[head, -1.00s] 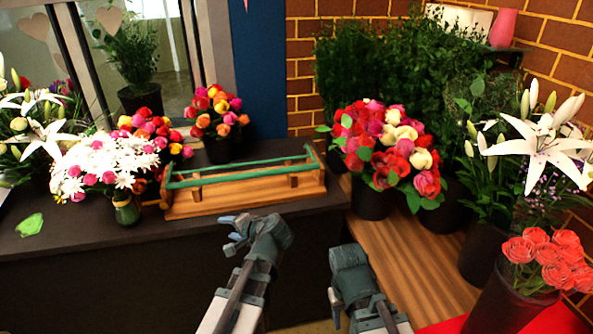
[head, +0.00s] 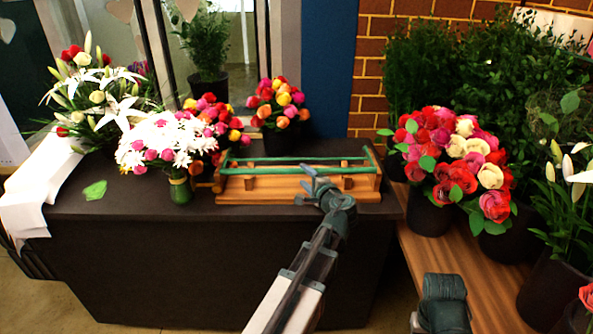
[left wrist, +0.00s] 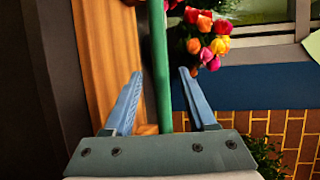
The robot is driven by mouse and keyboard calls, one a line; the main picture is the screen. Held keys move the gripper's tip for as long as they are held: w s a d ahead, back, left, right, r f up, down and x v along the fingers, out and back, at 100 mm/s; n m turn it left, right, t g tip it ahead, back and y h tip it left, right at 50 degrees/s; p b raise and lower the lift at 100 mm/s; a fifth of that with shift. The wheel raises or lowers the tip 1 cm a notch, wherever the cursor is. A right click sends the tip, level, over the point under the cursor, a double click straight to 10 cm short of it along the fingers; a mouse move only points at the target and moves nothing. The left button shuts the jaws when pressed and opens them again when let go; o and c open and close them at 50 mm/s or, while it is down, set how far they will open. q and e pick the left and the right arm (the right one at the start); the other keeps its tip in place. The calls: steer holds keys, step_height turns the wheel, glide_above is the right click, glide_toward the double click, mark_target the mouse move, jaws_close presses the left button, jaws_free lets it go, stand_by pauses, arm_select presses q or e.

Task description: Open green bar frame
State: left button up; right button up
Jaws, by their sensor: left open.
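The green bar frame sits on the dark counter, with a wooden base (head: 250,198) and green bars. Its front green bar (head: 262,171) runs across above the base, and another bar (head: 270,159) lies behind it. My left gripper (head: 309,180) is open at the front bar, right of its middle. In the left wrist view, the green bar (left wrist: 158,50) passes between the two blue fingers (left wrist: 160,75), with a gap on both sides. The wooden base (left wrist: 98,50) is to its left there. My right gripper (head: 443,298) is low at the right; its fingers cannot be made out.
A white bouquet in a green vase (head: 180,189) stands left of the frame on the dark counter (head: 120,205). A colourful bouquet (head: 278,103) is behind it. Red and cream roses (head: 458,160) stand at the right on a wooden bench. The counter's front left is mostly clear, with a leaf (head: 95,190).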

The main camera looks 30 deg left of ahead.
mark_target(298, 159)
arm_select(q)
steer(key=b+x, duration=0.1)
steer(key=x, duration=0.7)
steer(key=shift+s+d, duration=0.1)
jaws_close()
stand_by(1.2)
